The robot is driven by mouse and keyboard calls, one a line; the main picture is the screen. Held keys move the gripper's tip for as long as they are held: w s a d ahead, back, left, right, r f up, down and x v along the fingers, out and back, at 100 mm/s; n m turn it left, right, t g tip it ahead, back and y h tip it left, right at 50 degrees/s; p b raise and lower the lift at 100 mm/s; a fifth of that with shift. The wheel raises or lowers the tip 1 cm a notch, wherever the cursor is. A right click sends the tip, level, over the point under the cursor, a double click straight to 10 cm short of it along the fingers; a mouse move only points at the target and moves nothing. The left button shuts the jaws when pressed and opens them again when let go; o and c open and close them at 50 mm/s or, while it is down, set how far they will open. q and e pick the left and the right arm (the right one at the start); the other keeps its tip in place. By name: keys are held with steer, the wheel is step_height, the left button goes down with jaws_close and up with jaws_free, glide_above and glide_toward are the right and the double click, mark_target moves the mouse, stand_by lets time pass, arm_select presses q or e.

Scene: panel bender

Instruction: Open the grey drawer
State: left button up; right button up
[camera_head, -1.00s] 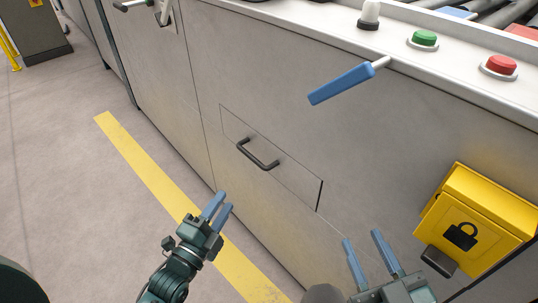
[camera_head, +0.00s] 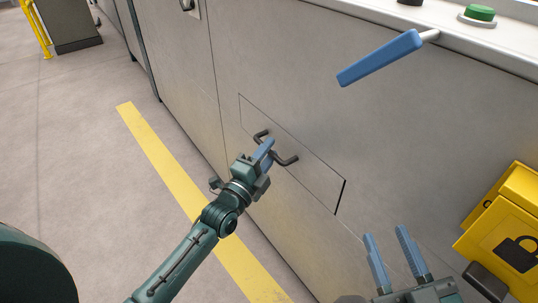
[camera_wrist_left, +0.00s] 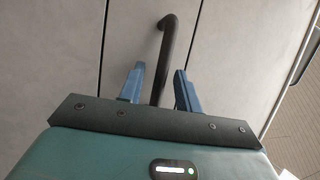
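The grey drawer (camera_head: 317,169) is a flush panel low in the machine's front, and it looks closed. Its dark bar handle (camera_head: 287,160) runs along the middle of the panel. My left gripper (camera_head: 267,149) is at the handle and hides part of it. In the left wrist view the handle (camera_wrist_left: 168,50) passes between the two blue fingers of my left gripper (camera_wrist_left: 157,85), with gaps showing on both sides. My right gripper (camera_head: 388,244) is open and empty, to the right of the drawer and lower in the picture.
A blue lever (camera_head: 380,58) sticks out above the drawer. A yellow box with a padlock sign (camera_head: 506,241) is at the right edge. A green button (camera_head: 480,13) sits on the ledge at the top. A yellow floor line (camera_head: 160,157) runs along the machine; the floor to its left is clear.

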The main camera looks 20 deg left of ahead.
arm_select(q)
steer(key=shift+w+d+r, duration=0.1)
steer(key=shift+w, duration=0.25)
steer(key=shift+c, duration=0.3)
jaws_close()
